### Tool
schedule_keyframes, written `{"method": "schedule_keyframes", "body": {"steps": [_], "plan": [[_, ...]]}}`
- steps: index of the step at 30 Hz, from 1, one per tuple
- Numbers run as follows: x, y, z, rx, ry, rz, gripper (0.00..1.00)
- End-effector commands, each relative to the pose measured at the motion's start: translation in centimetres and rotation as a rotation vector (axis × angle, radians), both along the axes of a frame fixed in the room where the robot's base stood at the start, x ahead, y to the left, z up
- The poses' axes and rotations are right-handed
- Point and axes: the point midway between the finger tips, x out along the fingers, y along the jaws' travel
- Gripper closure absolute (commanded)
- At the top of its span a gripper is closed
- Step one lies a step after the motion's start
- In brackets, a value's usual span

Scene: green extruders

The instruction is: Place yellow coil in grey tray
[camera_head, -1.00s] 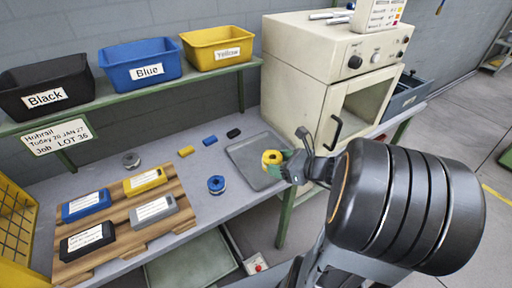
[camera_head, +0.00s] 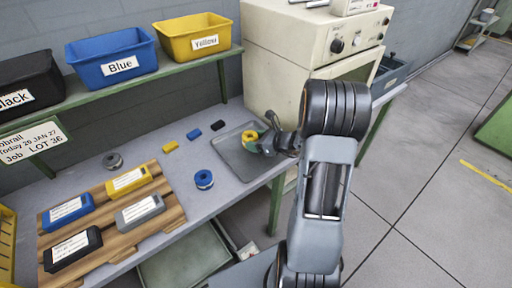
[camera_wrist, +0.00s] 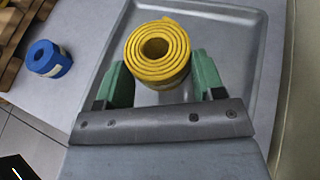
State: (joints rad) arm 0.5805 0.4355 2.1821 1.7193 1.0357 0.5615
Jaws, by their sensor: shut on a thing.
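The yellow coil (camera_head: 249,136) is over the grey tray (camera_head: 230,153) on the bench. In the wrist view the yellow coil (camera_wrist: 157,50) sits between the two green fingers of my gripper (camera_wrist: 160,82), with its round spiral end facing the camera. My gripper (camera_head: 262,142) is shut on it and reaches in from the right side of the tray. The grey tray (camera_wrist: 262,60) spreads out behind and around the coil in the wrist view. I cannot tell whether the coil touches the tray floor. The coil's lower part is partly hidden by the gripper.
Small yellow, blue and black blocks lie behind. A wooden board (camera_head: 118,238) holds several labelled cases. The beige oven (camera_head: 290,50) stands close behind the tray.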

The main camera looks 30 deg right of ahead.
Motion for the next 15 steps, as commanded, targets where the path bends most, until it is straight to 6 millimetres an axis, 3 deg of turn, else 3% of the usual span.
{"method": "schedule_keyframes", "body": {"steps": [10, 15], "plan": [[0.7, -0.2, -3.2, 0.003, 0.002, 0.0, 0.64], [0.7, -0.2, -3.8, 0.0, -0.002, -0.001, 0.64]]}}
